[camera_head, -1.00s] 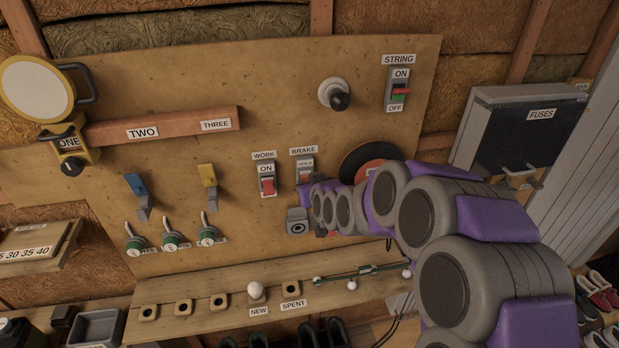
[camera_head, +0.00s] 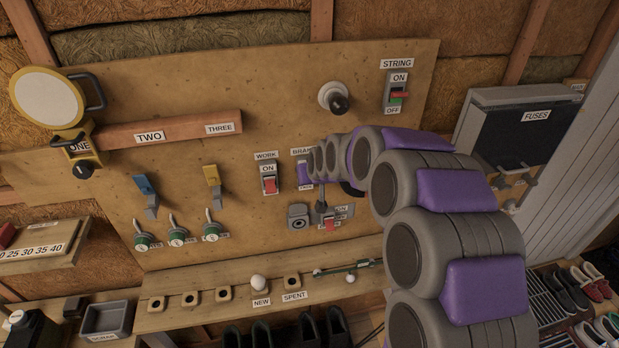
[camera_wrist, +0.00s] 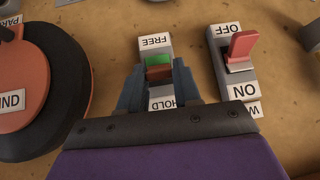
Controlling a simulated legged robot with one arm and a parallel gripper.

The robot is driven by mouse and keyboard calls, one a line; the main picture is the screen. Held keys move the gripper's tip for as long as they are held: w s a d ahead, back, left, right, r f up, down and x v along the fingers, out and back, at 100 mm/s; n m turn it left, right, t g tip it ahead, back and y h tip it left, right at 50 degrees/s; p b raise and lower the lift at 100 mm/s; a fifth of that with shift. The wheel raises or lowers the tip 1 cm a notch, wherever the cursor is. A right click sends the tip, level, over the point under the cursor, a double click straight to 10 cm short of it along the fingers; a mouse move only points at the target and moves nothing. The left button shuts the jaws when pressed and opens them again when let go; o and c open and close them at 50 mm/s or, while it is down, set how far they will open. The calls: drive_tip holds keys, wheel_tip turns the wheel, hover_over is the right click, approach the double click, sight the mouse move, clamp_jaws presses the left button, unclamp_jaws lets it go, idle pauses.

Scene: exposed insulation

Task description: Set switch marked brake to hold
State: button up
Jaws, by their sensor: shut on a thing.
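The brake switch (camera_wrist: 158,60) is a grey block on the board with a green and brownish-red rocker. In the wrist view, its FREE label is at the top and its HOLD label at the bottom, partly covered by my gripper. My gripper (camera_wrist: 158,76) has one finger on each side of the switch and is shut on it, near the rocker. In the head view, the BRAKE label (camera_head: 301,152) shows in part, and my purple-grey arm hides most of the switch and the fingertips.
The work switch (camera_head: 269,180) sits just left of the brake switch, with its red lever standing out in the wrist view (camera_wrist: 241,47). A round orange-and-black dial (camera_wrist: 42,85) is close on the other side. Another red switch (camera_head: 329,224) and a grey socket (camera_head: 298,217) sit below.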

drive_tip(key=shift+w+r, duration=0.1)
drive_tip(key=shift+r, duration=0.15)
drive_tip(key=o, duration=0.7)
drive_tip(key=shift+c, duration=0.2)
drive_tip(key=o, duration=0.4)
drive_tip(key=shift+f, duration=0.2)
drive_tip(key=v, duration=1.7)
drive_tip(key=shift+s+p, duration=0.2)
drive_tip(key=shift+p, duration=0.2)
drive_tip(key=shift+a, duration=0.1)
drive_tip(key=s+d+f+m+g+h+b, duration=0.1)
drive_tip(key=s+d+f+g, duration=0.2)
drive_tip(key=s, duration=1)
drive_tip(key=s+d+f+m+g+h+b, duration=0.1)
drive_tip(key=s+d+f, duration=0.5)
drive_tip(key=s, duration=0.6)
drive_tip(key=s+d+f+m+g+h+b, duration=0.1)
drive_tip(key=s+d+f+g, duration=0.4)
drive_tip(key=s, duration=0.8)
drive_tip(key=shift+s+d+m+b, duration=0.2)
drive_tip(key=shift+s+m+b, duration=0.25)
drive_tip(key=shift+b, duration=0.65)
